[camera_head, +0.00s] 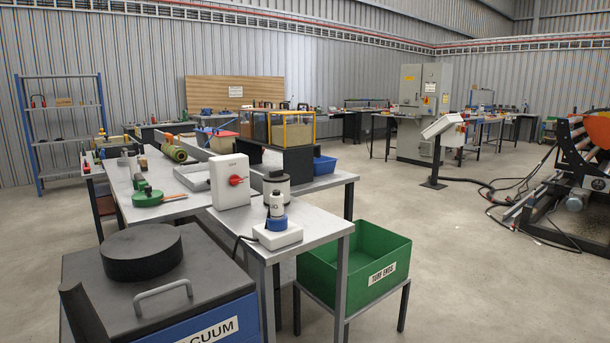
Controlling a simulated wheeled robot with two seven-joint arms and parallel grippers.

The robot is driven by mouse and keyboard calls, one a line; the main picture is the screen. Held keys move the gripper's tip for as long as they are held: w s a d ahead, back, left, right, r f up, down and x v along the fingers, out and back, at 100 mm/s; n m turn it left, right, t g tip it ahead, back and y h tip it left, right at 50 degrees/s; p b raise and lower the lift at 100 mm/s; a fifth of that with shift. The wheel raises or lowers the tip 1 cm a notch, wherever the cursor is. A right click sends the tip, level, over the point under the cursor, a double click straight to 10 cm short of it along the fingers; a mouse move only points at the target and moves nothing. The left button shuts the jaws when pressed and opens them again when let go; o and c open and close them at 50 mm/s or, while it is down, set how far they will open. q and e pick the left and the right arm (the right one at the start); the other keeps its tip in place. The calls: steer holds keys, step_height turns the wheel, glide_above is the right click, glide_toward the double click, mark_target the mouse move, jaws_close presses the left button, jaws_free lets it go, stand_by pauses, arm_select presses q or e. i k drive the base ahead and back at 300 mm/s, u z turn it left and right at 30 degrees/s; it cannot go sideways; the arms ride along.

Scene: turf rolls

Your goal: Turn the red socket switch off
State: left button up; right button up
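A white box (230,193) stands upright near the front of the grey table, with a round red switch (236,181) on its front face. The box's small lettering is too small to read, and I cannot tell whether the switch is on or off. In front of it, a low white socket block (278,236) lies at the table's front corner. A plug with a blue collar (277,222) stands upright on the block, and a dark cable leaves its left side. Neither of my grippers is in view.
A blue vacuum unit (220,324) with a dark lid stands at the front left, close to the table. A green "TURF ENDS" bin (362,277) is right of the table. A white-and-black canister (276,184) stands behind the plug. The floor (470,270) at right is largely clear.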

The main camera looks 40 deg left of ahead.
mark_target(234, 180)
steer(key=u, duration=0.25)
steer(key=i, duration=1.25)
steer(key=u, duration=0.8)
